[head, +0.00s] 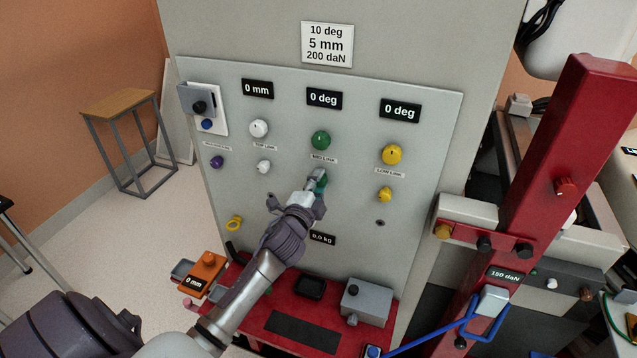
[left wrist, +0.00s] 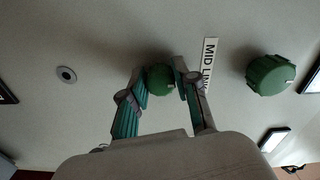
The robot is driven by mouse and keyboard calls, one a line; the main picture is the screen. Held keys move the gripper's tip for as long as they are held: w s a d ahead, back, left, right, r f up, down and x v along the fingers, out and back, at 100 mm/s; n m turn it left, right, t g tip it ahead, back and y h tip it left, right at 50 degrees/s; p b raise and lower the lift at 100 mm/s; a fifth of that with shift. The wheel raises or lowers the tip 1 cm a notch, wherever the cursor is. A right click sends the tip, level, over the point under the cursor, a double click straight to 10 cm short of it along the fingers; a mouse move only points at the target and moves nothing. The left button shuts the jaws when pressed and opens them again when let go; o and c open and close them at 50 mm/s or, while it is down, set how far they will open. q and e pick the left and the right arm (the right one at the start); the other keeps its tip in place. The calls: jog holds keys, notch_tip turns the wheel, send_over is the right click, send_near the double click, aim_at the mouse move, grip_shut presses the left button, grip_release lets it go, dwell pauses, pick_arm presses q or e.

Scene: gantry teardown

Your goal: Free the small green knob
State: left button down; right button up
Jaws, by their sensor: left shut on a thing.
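The small green knob (left wrist: 159,79) shows in the left wrist view, between the two fingers of my left gripper (left wrist: 161,84). In the head view my left gripper (head: 317,181) is at the panel, just below the mid link label (head: 323,161), and hides most of the small knob. The gripper is shut on the knob. The large green knob (head: 321,140) sits above it on the grey panel (head: 430,130), and also shows in the left wrist view (left wrist: 269,75) to the right. My right gripper is not in view.
White knobs (head: 258,128) are on the panel's left and yellow knobs (head: 392,154) on its right. A red shelf (head: 250,320) below holds an orange box (head: 205,270) and a grey box (head: 367,302). A red post (head: 545,170) stands at the right.

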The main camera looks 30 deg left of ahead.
pick_arm(q)
jog(key=c, duration=0.9)
grip_release()
jog(key=shift+o, duration=0.2)
jog(key=shift+s, duration=0.1)
jog(key=v, duration=1.2)
jog(key=shift+f, duration=0.1)
